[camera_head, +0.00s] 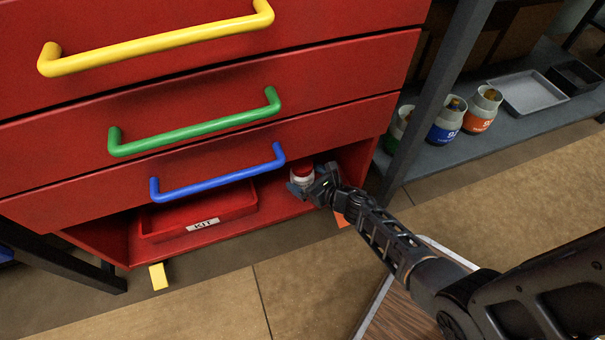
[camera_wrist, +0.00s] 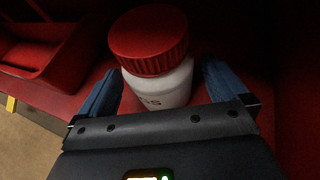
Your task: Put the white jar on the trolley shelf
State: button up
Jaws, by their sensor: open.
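The white jar (camera_wrist: 158,84) with a red ribbed lid (camera_wrist: 149,38) stands upright in the wrist view, between my gripper's two blue fingers. The same jar (camera_head: 301,176) shows in the head view on the red trolley's bottom shelf (camera_head: 281,208), at its right end. My gripper (camera_wrist: 160,90) is open around the jar, with a finger on each side; dark gaps show beside the jar, and I cannot tell whether either finger touches it. In the head view my gripper (camera_head: 303,188) reaches in under the lowest drawer and partly hides the jar.
A red tray marked KIT (camera_head: 202,221) sits left of the jar on the same shelf. Drawers with a blue handle (camera_head: 217,174) hang above. A grey rack at the right holds several jars (camera_head: 446,121) and a grey tray (camera_head: 528,92). A yellow block (camera_head: 158,276) is below the trolley's front edge.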

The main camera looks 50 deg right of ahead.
jog(key=s+a+r+m+p, duration=0.1)
jog(key=s+a+r+m, duration=0.3)
jog(key=s+r, duration=0.3)
jog(key=s+a+r+m+p, duration=0.1)
jog(key=s+a+r+m, duration=0.3)
jog(key=s, duration=0.5)
jog(key=s+a+r+m+y, duration=0.1)
jog(key=s+a+r+m, duration=0.3)
jog(key=r+m, duration=0.4)
jog(key=s+a+r+m+t+y, duration=0.1)
jog(key=s+a+r+m, duration=0.3)
jog(key=r+m, duration=0.5)
jog(key=s+a+r+m, duration=0.4)
jog(key=r+m, duration=0.4)
jog(key=r, duration=0.2)
jog(key=shift+s+a+r+m+y, duration=0.2)
jog(key=shift+s+a+m+y, duration=0.1)
jog(key=shift+s+y, duration=0.15)
jog(key=shift+r, duration=0.1)
notch_tip(320, 180, up, 29)
jog(key=p, duration=2.9)
jog(key=shift+r+p, duration=0.2)
jog(key=shift+p, duration=0.15)
